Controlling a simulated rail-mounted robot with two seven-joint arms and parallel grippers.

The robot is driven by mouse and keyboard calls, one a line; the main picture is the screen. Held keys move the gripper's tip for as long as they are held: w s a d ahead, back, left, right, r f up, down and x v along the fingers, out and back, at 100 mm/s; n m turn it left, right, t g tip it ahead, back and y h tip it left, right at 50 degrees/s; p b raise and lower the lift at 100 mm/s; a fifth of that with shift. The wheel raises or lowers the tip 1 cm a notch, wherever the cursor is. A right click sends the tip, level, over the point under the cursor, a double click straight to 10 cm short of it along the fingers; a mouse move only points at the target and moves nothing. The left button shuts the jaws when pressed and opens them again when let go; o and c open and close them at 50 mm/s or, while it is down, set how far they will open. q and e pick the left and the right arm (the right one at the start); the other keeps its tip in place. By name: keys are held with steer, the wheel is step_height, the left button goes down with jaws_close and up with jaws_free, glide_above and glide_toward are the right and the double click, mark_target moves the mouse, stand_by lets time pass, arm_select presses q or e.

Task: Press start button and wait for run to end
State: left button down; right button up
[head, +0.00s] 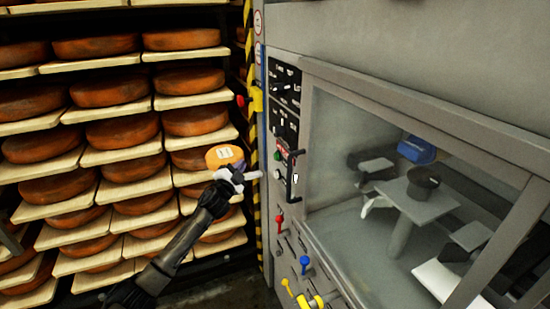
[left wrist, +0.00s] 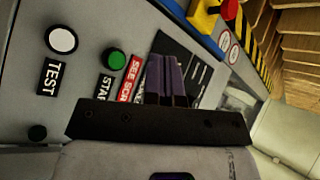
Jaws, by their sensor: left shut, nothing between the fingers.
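The green start button (left wrist: 114,58) is on the grey control panel in the left wrist view, beside a partly hidden label that begins "STA". It also shows as a small green dot on the panel in the head view (head: 278,155). My left gripper (head: 246,174) is in front of the panel, to the left of the buttons. Its purple fingers (left wrist: 168,82) are shut and empty, and they show to the right of the green button in the left wrist view. I cannot tell whether the fingertips touch the panel. My right gripper is not in view.
A white button (left wrist: 62,40) labelled TEST is near the green one. A red button on a yellow box (head: 240,101) is on the panel's left edge. Levers (head: 279,224) stick out below. Cheese racks (head: 120,110) stand left; a glass-fronted chamber (head: 400,190) is right.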

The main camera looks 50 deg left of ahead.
mark_target(276, 157)
arm_select(q)
steer(key=w+d+b, duration=0.3)
steer(key=w, duration=0.5)
steer(key=shift+w+d, duration=0.1)
steer(key=shift+w, duration=0.05)
stand_by(2.2)
steer(key=shift+w+d, duration=0.15)
steer(key=shift+w, duration=0.2)
